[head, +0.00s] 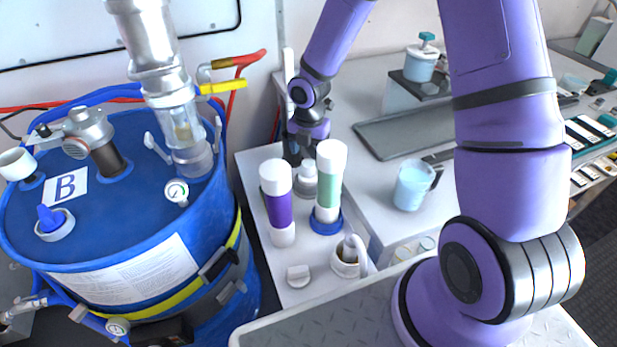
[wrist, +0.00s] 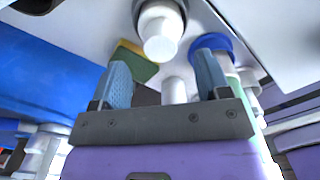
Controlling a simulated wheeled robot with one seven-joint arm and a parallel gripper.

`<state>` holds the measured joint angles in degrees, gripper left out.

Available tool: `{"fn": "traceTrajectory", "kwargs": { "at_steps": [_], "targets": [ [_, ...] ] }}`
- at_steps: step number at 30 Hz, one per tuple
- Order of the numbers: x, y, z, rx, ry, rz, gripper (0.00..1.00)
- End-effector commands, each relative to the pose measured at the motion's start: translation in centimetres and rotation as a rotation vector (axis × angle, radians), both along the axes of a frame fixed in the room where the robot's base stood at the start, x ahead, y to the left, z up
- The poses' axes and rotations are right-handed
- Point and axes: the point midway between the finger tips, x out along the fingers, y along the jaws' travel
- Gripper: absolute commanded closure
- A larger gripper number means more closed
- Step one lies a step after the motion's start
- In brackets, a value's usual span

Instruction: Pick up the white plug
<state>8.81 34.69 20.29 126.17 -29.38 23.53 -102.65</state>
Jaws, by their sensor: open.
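A white knobbed piece (head: 306,182), which looks like the white plug, stands on the grey-white shelf between two bottles. My gripper (head: 303,152) is open just above and behind it, pointing down. In the wrist view my gripper's blue-grey fingers (wrist: 164,82) are spread with nothing gripped. A white cylinder with a wider base (wrist: 160,38) shows beyond the fingertips, apart from them; it seems to be the same plug. Another white cylinder (wrist: 174,91) shows in the gap between the fingers, and I cannot tell which piece it is.
A purple-and-white bottle (head: 278,207) stands left of the plug, and a green-and-white bottle (head: 328,188) in a blue ring stands right. A flat white cap (head: 298,275) and a white hose fitting (head: 347,262) sit nearer. The blue drum (head: 110,225) fills the left.

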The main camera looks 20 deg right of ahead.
Motion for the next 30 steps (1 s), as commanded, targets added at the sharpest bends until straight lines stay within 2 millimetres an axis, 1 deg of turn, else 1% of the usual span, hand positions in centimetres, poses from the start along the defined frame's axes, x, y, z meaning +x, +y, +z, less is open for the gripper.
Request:
{"fn": "traceTrajectory", "kwargs": {
  "at_steps": [5, 9, 14, 17, 23, 24, 26, 27, 29, 30],
  "targets": [
    [-0.1, 0.1, -1.2, -0.001, 0.002, 0.001, 0.30],
    [-0.1, 0.1, -3.2, -0.001, 0.003, 0.002, 0.30],
    [0.0, 0.1, -5.0, 0.000, 0.001, 0.001, 0.30],
    [0.0, 0.1, -5.4, -0.001, 0.000, 0.001, 0.30],
    [0.0, 0.0, -5.5, -0.001, -0.001, 0.000, 0.30],
    [0.0, 0.0, -5.5, -0.001, -0.001, 0.000, 0.35],
    [0.0, 0.0, -5.5, -0.001, -0.001, 0.000, 0.49],
    [0.0, 0.0, -5.5, -0.001, -0.001, 0.000, 0.58],
    [0.0, 0.0, -5.5, -0.001, -0.001, 0.000, 0.72],
    [0.0, 0.0, -5.5, -0.001, -0.001, 0.000, 0.81]
  ]
}}
